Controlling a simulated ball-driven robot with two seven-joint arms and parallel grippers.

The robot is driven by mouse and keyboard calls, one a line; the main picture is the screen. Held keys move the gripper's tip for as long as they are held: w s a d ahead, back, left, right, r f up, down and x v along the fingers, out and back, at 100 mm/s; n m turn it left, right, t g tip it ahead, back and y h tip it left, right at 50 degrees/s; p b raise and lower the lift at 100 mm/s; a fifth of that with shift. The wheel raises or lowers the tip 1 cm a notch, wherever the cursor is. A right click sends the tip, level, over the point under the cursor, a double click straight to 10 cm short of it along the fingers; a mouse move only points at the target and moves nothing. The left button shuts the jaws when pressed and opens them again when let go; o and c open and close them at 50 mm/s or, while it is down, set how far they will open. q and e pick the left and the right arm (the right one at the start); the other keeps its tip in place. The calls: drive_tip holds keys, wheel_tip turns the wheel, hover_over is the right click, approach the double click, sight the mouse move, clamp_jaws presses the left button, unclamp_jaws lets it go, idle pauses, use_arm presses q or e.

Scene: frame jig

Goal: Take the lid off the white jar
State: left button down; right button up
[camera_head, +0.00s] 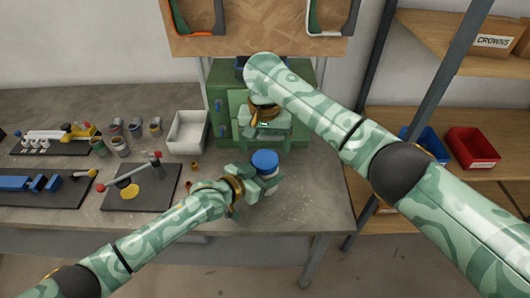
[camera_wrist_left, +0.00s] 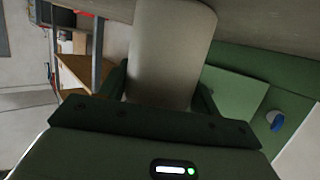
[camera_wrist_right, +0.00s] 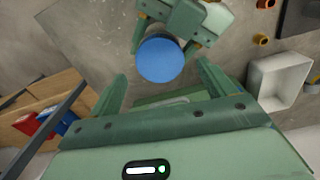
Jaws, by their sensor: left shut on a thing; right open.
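The white jar (camera_head: 268,173) stands upright near the front of the grey bench, with its blue lid (camera_head: 264,160) on top. My left gripper (camera_head: 259,183) is shut on the jar's body, below the lid. In the left wrist view the pale jar body (camera_wrist_left: 170,50) fills the space between the fingers. My right gripper (camera_head: 265,135) is open and empty, above and behind the jar. In the right wrist view the lid (camera_wrist_right: 160,58) shows beyond the open fingers, apart from them. The jar's body is mostly hidden there by the lid and left gripper.
A green cabinet (camera_head: 225,118) stands close behind the jar, with a white bin (camera_head: 187,132) to its left. Small cups, a board with a red-handled lever (camera_head: 138,190) and other fixtures occupy the bench's left. Shelves with a red bin (camera_head: 472,147) stand right.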

sight(265, 159)
drive_tip(key=shift+r, duration=0.55)
drive_tip(key=shift+c, duration=0.3)
wheel_tip(265, 159, up, 3)
drive_tip(key=m, duration=0.2)
drive_tip(key=shift+f+m, duration=0.1)
drive_tip(key=shift+m, duration=0.3)
drive_tip(key=shift+f, duration=0.15)
drive_tip(key=shift+m, duration=0.3)
wheel_tip(265, 159, down, 7)
drive_tip(key=shift+f, duration=0.2)
drive_tip(key=shift+c, duration=0.2)
drive_tip(key=c, duration=1)
drive_tip(key=n, duration=0.3)
drive_tip(key=shift+n, duration=0.3)
